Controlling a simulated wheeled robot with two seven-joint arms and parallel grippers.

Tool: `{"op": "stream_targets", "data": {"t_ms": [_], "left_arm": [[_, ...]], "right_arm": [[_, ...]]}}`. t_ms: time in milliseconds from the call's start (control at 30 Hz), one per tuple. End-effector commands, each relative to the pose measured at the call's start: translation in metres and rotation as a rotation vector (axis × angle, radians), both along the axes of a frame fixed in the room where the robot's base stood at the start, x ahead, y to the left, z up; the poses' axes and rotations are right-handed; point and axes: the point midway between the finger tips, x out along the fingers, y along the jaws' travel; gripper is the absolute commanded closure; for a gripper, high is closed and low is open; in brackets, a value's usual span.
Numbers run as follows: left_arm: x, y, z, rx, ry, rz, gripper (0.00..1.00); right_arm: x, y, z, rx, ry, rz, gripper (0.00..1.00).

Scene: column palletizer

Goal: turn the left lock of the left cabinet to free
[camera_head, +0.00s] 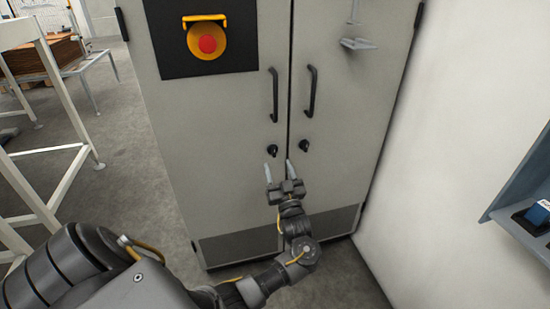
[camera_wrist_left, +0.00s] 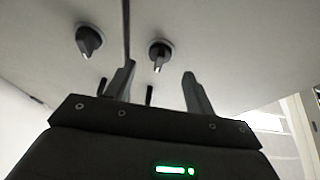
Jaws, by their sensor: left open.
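The left cabinet (camera_head: 222,120) is grey with two doors. Its left lock (camera_head: 272,150) is a small black knob on the left door, below the handle and close to the door gap. My left gripper (camera_head: 278,167) is open and empty just below that lock, fingers pointing at the door. In the left wrist view, which looks upside down, the left lock (camera_wrist_left: 159,55) appears between and beyond the fingers of my left gripper (camera_wrist_left: 160,78), with no visible contact. The right lock (camera_head: 304,146) is a similar knob, also seen tilted in the wrist view (camera_wrist_left: 89,42). My right gripper is not visible.
Black handles (camera_head: 274,95) (camera_head: 311,91) stand out above the locks. A red and yellow emergency stop (camera_head: 207,43) is on a black panel at upper left. A white wall (camera_head: 455,150) closes off the right side. White frames (camera_head: 45,130) stand at left, with open floor between.

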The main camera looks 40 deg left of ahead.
Motion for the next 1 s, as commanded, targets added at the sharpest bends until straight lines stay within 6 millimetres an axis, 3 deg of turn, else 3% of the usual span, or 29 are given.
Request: {"op": "stream_targets", "data": {"t_ms": [300,667,1000], "left_arm": [[0.023,0.033,0.016,0.000,0.000,-0.001,0.46],[0.026,0.037,0.018,-0.001,0.002,-0.001,0.46],[0.026,0.036,0.018,-0.001,0.001,-0.001,0.88]], "right_arm": [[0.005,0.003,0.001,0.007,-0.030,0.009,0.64],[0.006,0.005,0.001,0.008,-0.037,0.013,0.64],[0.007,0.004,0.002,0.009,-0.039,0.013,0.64]]}}
